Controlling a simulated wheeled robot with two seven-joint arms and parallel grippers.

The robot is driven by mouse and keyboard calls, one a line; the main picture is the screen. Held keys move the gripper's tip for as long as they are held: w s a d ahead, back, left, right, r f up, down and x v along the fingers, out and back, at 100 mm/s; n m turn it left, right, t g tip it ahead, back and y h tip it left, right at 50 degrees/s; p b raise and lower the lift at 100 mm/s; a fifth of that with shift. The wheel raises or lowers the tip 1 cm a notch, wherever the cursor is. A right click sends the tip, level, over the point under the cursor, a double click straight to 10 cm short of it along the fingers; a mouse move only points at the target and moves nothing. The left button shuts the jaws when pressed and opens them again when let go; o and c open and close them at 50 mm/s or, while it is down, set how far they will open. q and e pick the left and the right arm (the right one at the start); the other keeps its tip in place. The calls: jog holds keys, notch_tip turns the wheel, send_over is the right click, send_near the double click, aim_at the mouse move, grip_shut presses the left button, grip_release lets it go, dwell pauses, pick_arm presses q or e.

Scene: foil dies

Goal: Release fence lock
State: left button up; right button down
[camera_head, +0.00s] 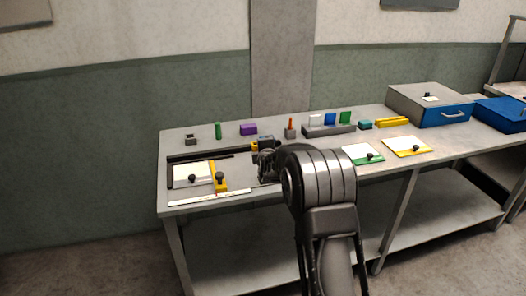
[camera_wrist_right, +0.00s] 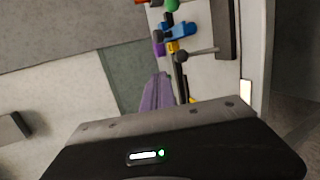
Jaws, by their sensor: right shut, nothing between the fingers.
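A black L-shaped fence frame (camera_head: 169,172) lies at the left end of the workbench, with a white sheet (camera_head: 186,171) inside it. A yellow fence bar (camera_head: 212,172) crosses the sheet's right side. Its yellow block with a black knob, the apparent fence lock (camera_head: 220,183), sits at the front end. My right gripper (camera_head: 266,168) is to the right of the lock, apart from it, partly hidden behind my own arm. It is shut and empty. The right wrist view is steeply tilted and shows mostly the gripper body. My left gripper is not in view.
A white ruler strip (camera_head: 210,197) lies along the front edge. A green cylinder (camera_head: 218,131), purple block (camera_head: 248,130) and grey rack (camera_head: 329,131) stand farther back. A blue-fronted drawer box (camera_head: 444,114) stands at right.

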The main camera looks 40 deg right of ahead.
jog(key=s+a+r, duration=0.2)
jog(key=s+r, duration=0.2)
jog(key=shift+s+r+p, duration=0.15)
jog(key=shift+s+p, duration=0.1)
jog(key=shift+p, duration=0.1)
jog(key=shift+a, duration=0.1)
dwell(0.3)
